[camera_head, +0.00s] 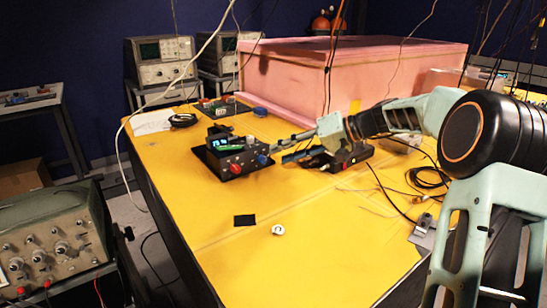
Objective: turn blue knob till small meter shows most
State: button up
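A small black control box (238,158) stands on the yellow table, left of centre. The blue knob (263,160) is at the right of its front, with a red knob (235,169) to its left. A small lit meter (220,143) glows cyan-green on the box; its reading is too small to make out. My gripper (282,151) reaches in from the right, low over the table, with its tip close to the right side of the box by the blue knob. I cannot tell whether it touches the knob or how its fingers are set.
A large pink foam enclosure (360,70) stands behind my arm. A black square (245,220) and a small white round piece (278,229) lie in front of the box. Loose cables (428,178) lie at the right. The front of the table is mostly clear.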

jog(key=v, duration=0.7)
jog(key=shift+d, duration=0.25)
jog(key=shift+s, duration=0.1)
